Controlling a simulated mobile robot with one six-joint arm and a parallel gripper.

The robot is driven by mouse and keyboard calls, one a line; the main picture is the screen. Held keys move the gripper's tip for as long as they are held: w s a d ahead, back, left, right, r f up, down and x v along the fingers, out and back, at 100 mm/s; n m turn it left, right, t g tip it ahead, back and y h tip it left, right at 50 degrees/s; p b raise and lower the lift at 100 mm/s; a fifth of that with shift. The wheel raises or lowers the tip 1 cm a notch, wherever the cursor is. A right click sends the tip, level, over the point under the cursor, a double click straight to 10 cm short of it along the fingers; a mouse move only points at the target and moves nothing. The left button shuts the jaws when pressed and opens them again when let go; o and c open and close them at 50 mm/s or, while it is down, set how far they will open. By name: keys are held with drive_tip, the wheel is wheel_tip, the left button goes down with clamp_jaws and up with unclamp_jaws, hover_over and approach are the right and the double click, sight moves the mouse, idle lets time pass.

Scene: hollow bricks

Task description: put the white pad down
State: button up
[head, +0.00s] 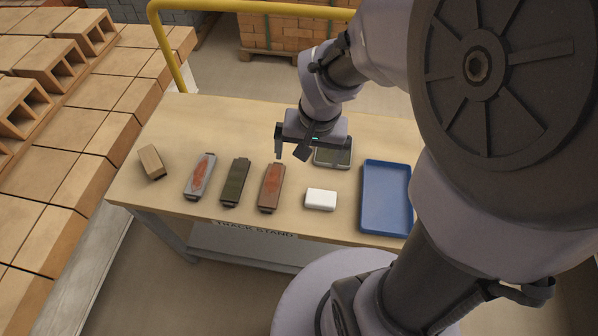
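The white pad (321,199) lies flat on the table (300,226), left of the blue tray (385,198) and right of a brown bar with a reddish patch (271,187). My gripper (291,155) hangs above the table, behind and to the left of the pad, apart from it. Its two fingers are spread, and I see nothing between them.
A grey-green bar (236,182), a grey bar with a reddish patch (200,176) and a tan block (151,162) lie to the left. A dark-topped device (334,156) sits behind the pad. Hollow bricks (62,62) and a yellow rail (250,7) border the table.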

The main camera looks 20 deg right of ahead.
drive_tip(key=s+a+r+n+t+y, duration=0.1)
drive_tip(key=s+a+r+t, duration=0.2)
drive_tip(key=s+a+r, duration=0.6)
wheel_tip(320, 180, up, 4)
drive_tip(key=shift+s+a+f+n+t+y, duration=0.1)
drive_tip(key=shift+s+a+n+t+y, duration=0.2)
drive_tip(key=shift+s, duration=0.55)
drive_tip(key=shift+d+f, duration=0.1)
drive_tip(key=shift+f+b, duration=2.8)
drive_tip(key=shift+b, duration=0.15)
